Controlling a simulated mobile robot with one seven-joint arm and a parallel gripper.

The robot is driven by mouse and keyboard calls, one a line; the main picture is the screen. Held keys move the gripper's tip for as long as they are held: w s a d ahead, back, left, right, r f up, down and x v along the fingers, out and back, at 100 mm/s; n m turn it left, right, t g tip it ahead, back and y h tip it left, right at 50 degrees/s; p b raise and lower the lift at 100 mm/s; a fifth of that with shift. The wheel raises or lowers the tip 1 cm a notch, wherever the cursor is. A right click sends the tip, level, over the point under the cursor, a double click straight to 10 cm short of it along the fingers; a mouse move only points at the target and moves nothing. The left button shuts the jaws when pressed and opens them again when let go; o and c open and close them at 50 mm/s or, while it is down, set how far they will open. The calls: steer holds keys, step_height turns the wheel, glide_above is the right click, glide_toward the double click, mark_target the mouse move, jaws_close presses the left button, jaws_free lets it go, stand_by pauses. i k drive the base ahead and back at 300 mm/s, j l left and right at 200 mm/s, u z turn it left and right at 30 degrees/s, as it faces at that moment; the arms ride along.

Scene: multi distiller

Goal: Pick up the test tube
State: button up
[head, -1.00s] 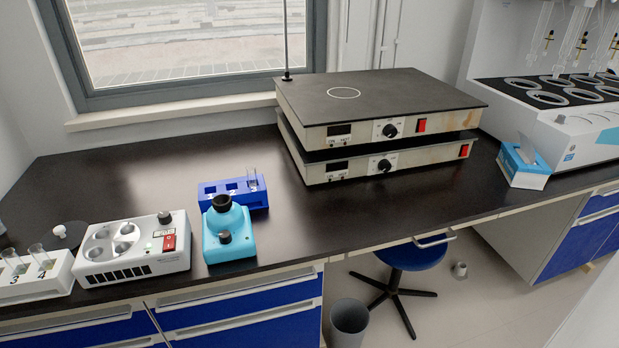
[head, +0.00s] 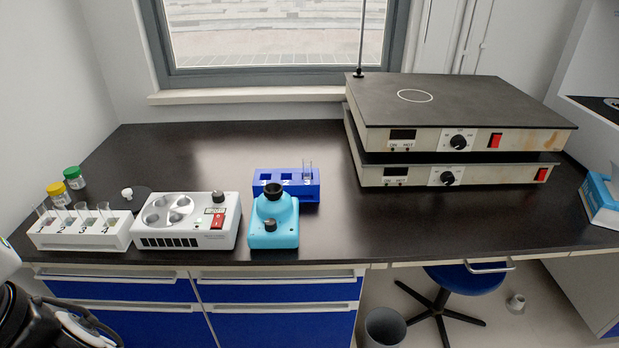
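A clear test tube (head: 308,171) stands upright in the blue rack (head: 268,181), at its right end by the number 3. Several more clear tubes (head: 82,212) stand in the white numbered rack (head: 112,238) at the left; the frames do not show which tube is meant. Black and white parts of my arm show at the lower left corner, below and in front of the white rack. The black end part, seemingly my gripper (head: 62,322), is cut off by the frame edge. Its fingertips cannot be made out, and it is apart from the tubes.
A white device with round wells (head: 188,236) and a turquoise mixer (head: 273,238) stand along the front edge; the mixer partly hides the blue rack. Two stacked hotplates (head: 458,118) stand at right. Capped vials (head: 73,177) stand at left. The back left counter (head: 235,145) is clear.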

mark_target(307, 161)
steer(key=i+l+u, duration=0.4)
steer(key=i+l, duration=0.55)
steer(key=i, duration=0.1)
